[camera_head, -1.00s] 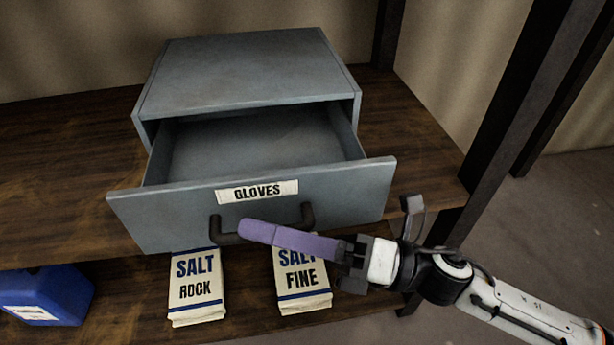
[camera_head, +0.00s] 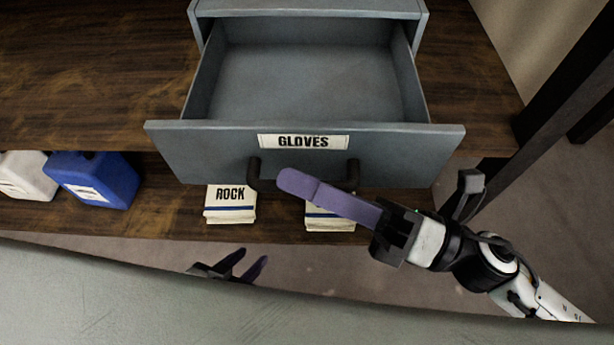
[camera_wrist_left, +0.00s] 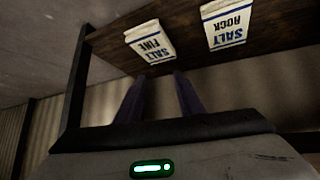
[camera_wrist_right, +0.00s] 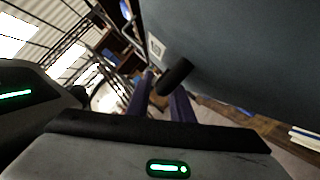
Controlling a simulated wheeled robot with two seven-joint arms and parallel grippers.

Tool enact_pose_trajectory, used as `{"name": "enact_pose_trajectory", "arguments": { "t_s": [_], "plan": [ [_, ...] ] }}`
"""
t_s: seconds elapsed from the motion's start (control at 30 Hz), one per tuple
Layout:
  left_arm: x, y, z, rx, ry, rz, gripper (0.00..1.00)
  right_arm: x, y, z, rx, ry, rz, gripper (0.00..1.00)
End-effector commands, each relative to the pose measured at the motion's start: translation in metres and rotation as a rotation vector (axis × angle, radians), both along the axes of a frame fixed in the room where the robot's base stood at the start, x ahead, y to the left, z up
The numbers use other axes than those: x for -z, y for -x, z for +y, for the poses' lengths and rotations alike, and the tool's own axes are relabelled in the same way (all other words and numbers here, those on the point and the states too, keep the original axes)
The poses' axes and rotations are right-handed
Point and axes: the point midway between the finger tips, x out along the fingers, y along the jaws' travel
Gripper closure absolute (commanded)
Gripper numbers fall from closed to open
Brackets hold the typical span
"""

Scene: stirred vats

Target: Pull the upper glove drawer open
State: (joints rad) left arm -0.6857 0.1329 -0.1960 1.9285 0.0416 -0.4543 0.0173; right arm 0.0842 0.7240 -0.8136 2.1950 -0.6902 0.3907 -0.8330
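The grey glove drawer (camera_head: 215,153) stands well out of its cabinet (camera_head: 310,8), its inside empty where I can see. A GLOVES label is on its front. The dark bar handle (camera_head: 254,172) is partly hidden behind the purple fingers of my right gripper (camera_head: 298,184). In the right wrist view the handle (camera_wrist_right: 174,75) lies between the fingertips, and the gripper looks shut on it. My left gripper (camera_head: 248,265) is low in the head view, apart from the drawer. Its fingers are spread and empty in the left wrist view (camera_wrist_left: 160,75).
A blue jug (camera_head: 95,180) and a white jug (camera_head: 25,177) are to the left. A dark post (camera_head: 565,95) rises at the right.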

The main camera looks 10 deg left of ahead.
Motion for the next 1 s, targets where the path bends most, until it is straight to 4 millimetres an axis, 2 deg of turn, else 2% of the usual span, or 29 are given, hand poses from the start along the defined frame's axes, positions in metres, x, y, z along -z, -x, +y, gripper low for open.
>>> {"name": "enact_pose_trajectory", "arguments": {
  "t_s": [0.4, 0.47, 0.7, 1.0],
  "plan": [
    [0.0, -0.001, -0.002, 0.003, 0.003, -0.005, 0.66, 0.003, 0.0, -0.006, 0.003, 0.001, 0.003, 0.8],
    [0.004, -0.001, -0.002, 0.004, 0.003, -0.005, 0.66, 0.006, 0.002, -0.013, 0.003, 0.001, 0.005, 0.8],
    [0.018, -0.001, -0.005, 0.012, -0.001, 0.001, 0.66, 0.018, 0.012, -0.056, 0.001, 0.004, 0.005, 0.8],
    [0.016, -0.006, -0.009, 0.019, 0.004, -0.016, 0.66, 0.022, 0.02, -0.093, 0.001, 0.0, 0.004, 0.8]
  ]
}}
